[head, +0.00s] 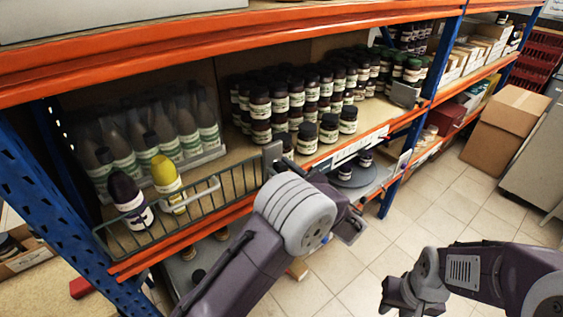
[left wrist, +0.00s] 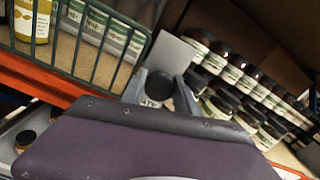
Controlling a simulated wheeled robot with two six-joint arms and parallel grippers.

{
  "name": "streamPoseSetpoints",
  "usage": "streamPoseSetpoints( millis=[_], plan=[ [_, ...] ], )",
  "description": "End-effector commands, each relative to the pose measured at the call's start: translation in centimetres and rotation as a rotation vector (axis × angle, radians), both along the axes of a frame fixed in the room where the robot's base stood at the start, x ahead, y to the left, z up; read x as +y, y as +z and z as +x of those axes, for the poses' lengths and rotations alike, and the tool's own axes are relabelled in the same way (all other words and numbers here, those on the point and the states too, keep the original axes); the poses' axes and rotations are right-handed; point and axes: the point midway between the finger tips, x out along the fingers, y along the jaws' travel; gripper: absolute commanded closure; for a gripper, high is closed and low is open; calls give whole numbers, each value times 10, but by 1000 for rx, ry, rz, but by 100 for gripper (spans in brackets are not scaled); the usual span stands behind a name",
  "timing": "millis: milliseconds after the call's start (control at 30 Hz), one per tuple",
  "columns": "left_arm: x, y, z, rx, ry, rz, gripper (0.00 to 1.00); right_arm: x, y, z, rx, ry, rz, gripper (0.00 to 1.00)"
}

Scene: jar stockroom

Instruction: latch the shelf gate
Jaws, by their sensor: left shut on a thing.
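The shelf gate (head: 222,188) is a dark wire panel along the front left of the middle shelf. A grey plate (head: 272,154) stands at its right end; it also shows in the left wrist view (left wrist: 172,53). In the head view my grey wrist hides most of the grip. A similar grey plate (head: 404,95) sits by the blue upright to the right, well apart from the gate. My right gripper (head: 400,296) is at the lower right, clear of the shelf; its jaw opening is unclear.
Cardboard boxes (head: 508,118) stand farther right. The tiled floor (head: 420,205) is open.

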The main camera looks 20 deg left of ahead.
Motion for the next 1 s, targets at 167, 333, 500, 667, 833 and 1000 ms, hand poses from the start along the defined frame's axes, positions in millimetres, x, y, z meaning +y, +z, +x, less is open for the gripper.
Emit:
streamPoseSetpoints(
  millis=[167, 333, 500, 667, 833, 1000],
  plan=[
    [-1, 0, -1, 109, -1, 72, 100, 0, 21, 0, 0, 0, 0, 68],
    [-1, -1, -1, 199, -1, 142, 100, 0, 36, 0, 0, 0, 0, 68],
    [0, -2, -1, 287, -1, 211, 100, 0, 49, 0, 0, 0, 0, 68],
    [0, -4, -1, 351, 0, 260, 100, 0, 57, 0, 0, 0, 0, 68],
    [0, -6, -1, 379, 0, 282, 100, 0, 58, 0, 0, 0, 0, 68],
    [0, -6, -1, 377, 0, 280, 100, 0, 57, 0, 0, 0, 0, 68]
  ],
)
